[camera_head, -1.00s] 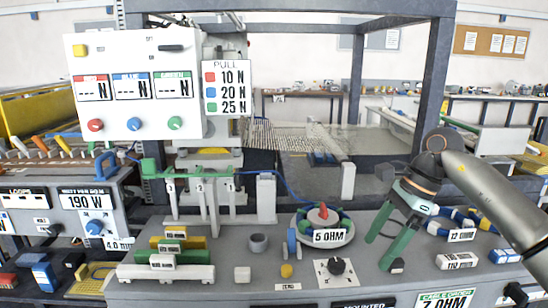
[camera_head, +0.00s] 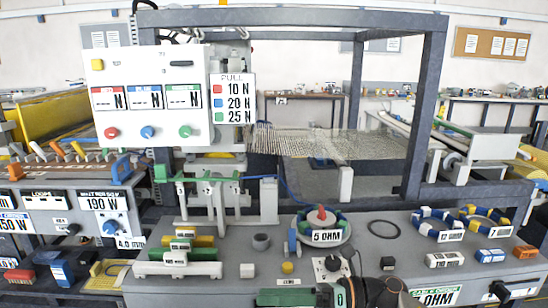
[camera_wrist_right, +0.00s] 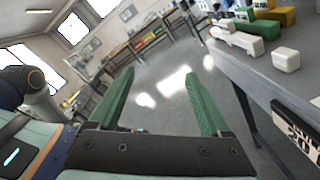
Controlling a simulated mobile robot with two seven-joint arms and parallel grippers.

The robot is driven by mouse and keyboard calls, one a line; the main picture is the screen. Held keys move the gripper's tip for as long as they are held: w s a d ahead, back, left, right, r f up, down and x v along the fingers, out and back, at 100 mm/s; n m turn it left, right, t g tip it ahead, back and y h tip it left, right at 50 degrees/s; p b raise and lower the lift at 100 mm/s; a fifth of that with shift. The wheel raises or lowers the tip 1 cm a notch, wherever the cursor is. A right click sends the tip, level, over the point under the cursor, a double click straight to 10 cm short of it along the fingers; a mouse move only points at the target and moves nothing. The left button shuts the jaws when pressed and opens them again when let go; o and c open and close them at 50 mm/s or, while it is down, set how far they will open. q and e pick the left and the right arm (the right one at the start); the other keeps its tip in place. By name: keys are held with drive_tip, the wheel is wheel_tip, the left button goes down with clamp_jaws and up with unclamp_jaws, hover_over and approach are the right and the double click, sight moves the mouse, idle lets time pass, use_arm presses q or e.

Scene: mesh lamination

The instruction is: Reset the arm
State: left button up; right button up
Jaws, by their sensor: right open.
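My right gripper (camera_head: 268,297) is low at the bottom edge of the head view, in front of the bench's front edge. Its green fingers point left and part of the gripper is cut off by the frame. In the right wrist view the two green fingers (camera_wrist_right: 160,76) are spread apart with nothing between them, and the floor shows beyond. The bench side stands to the right of the fingers there. My left gripper is not in either view.
A metal frame (camera_head: 425,110) rises behind.

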drive_tip(key=s+d+f+m+t+h+p, duration=0.15)
drive_tip(key=d+f+m+t+h, duration=0.3)
drive_tip(key=m, duration=0.65)
drive_tip(key=s+d+f+m+t+h+p, duration=0.15)
drive_tip(key=d+f+m+t+h, duration=0.35)
drive_tip(key=m, duration=0.6)
drive_tip(key=d+f+m+t+h+p, duration=0.1)
drive_tip(key=f+m+t+p, duration=0.15)
drive_tip(key=m+t, duration=0.6)
drive_tip(key=s+d+f+m+g+h, duration=0.2)
drive_tip(key=s+d+f+m+g, duration=0.1)
drive_tip(key=s+f+m, duration=0.3)
drive_tip(key=s+d+f+m+g+h, duration=0.3)
drive_tip(key=s+f+m+g, duration=0.3)
drive_tip(key=s, duration=0.5)
wheel_tip(320, 180, down, 2)
drive_tip(key=shift+m+p, duration=0.4)
drive_tip(key=shift+m, duration=0.25)
drive_tip(key=shift+d, duration=0.1)
drive_tip(key=shift+c, duration=0.3)
